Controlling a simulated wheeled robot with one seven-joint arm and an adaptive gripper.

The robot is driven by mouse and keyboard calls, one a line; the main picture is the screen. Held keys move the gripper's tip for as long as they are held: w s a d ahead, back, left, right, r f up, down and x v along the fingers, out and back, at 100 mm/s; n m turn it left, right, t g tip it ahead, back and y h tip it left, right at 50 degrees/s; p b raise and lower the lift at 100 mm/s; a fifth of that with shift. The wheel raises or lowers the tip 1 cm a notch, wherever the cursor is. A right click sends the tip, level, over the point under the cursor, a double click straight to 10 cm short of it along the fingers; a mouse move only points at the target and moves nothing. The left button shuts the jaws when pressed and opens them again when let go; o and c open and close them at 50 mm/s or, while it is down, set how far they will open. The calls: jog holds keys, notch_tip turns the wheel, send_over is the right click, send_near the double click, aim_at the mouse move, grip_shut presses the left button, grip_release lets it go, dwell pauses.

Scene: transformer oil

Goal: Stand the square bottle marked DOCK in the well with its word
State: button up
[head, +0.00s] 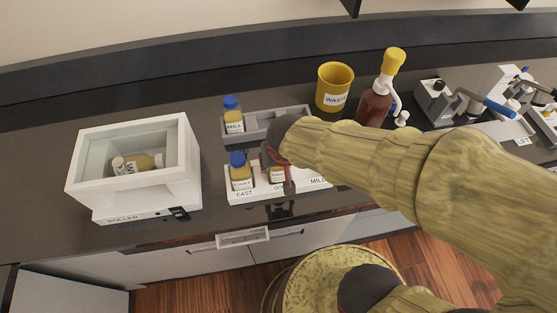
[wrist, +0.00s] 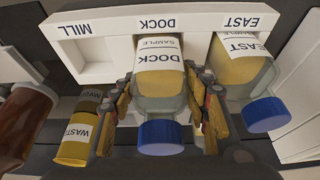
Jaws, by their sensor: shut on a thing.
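The square DOCK bottle (wrist: 160,75), with amber oil, a white label and a blue cap, is between the jaws of my gripper (wrist: 163,90), which is shut on it. It stands at the DOCK place of the white rack (wrist: 120,22), lined up with the printed word. Its base meets the rack there; I cannot tell if it is fully seated. In the head view my gripper (head: 279,168) hides most of this bottle (head: 277,175). The EAST bottle (head: 240,174) stands in the rack's EAST well, close beside my jaw. The MILL place shows no bottle.
A MILL bottle (head: 233,117) stands in the grey tray (head: 262,127) behind the rack. A white ROLLER box (head: 105,187) holding a bottle is at left. A yellow WASTE cup (head: 334,88) and a brown pump bottle (head: 374,104) stand behind my arm.

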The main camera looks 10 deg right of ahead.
jog(key=shift+f+b, duration=0.75)
jog(key=shift+f, duration=0.1)
jog(key=o, duration=1.7)
jog(key=v, duration=1.2)
